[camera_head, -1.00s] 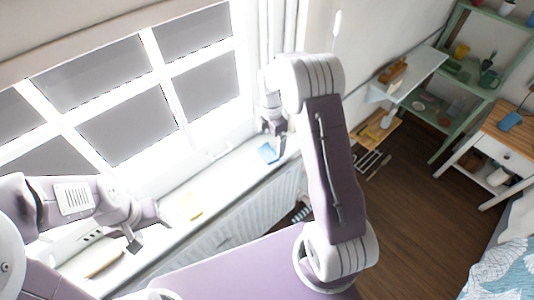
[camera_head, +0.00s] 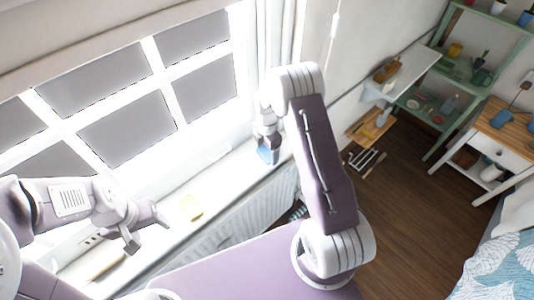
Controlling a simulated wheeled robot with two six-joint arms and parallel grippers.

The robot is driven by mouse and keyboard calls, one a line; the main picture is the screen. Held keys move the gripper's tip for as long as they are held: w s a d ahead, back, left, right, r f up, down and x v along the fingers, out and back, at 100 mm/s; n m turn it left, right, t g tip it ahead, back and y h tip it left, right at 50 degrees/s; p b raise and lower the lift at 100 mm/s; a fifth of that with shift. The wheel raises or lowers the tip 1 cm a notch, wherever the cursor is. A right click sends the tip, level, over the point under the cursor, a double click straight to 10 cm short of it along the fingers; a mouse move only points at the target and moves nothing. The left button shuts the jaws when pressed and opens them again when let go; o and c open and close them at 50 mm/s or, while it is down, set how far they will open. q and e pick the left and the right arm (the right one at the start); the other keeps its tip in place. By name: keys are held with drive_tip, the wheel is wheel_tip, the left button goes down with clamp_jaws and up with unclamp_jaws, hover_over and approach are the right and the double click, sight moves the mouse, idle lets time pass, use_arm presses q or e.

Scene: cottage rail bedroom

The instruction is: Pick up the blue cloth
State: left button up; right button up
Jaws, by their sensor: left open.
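A small blue cloth (camera_head: 268,154) is on the white windowsill, near the right end by the curtain. My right gripper (camera_head: 268,142) is right over it and hides part of it; I cannot tell whether the fingers are closed on it or whether it is off the sill. My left gripper (camera_head: 147,236) is open and empty over the left part of the windowsill, well away from the cloth.
A yellow item (camera_head: 191,208) lies on the windowsill (camera_head: 225,182) between my grippers. A radiator (camera_head: 228,220) is below the sill. A green shelf (camera_head: 465,75) and a wooden-topped table (camera_head: 508,130) with a blue object stand at the right. The brown floor there is mostly open.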

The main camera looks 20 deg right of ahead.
sight(267, 151)
drive_tip(key=shift+w, duration=0.1)
drive_tip(key=shift+r, duration=0.6)
wheel_tip(267, 151, up, 3)
drive_tip(key=shift+b, duration=0.55)
drive_tip(key=s+d+r, duration=0.2)
drive_tip(key=s, duration=0.1)
drive_tip(key=s+d+r+b, duration=0.1)
drive_tip(key=s+d+r, duration=0.1)
drive_tip(key=d, duration=0.1)
drive_tip(key=s+d+r, duration=0.2)
drive_tip(key=s+r, duration=0.1)
drive_tip(key=shift+s+d+b, duration=0.3)
drive_tip(key=shift+s+d, duration=0.05)
drive_tip(key=shift+d, duration=0.05)
